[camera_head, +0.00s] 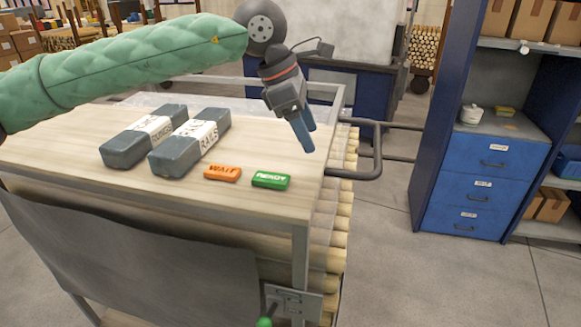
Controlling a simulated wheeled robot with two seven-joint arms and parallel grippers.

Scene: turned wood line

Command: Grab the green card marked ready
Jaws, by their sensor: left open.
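The green card marked READY (271,180) lies flat on the wooden top of the cart (90,180), near its front right corner. An orange card marked WAIT (222,174) lies just left of it, with a small gap between them. My left gripper (304,138) hangs above the cart's right side, fingers pointing down, a little above and to the right of the green card. It is open and empty, apart from the card. My right gripper is not in view.
Two grey wrapped blocks with white labels, one on the left (142,136) and one beside it (190,142), lie left of the cards. A metal handle (370,165) sticks out at the cart's right. A blue drawer cabinet (480,185) stands further right, across clear floor.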

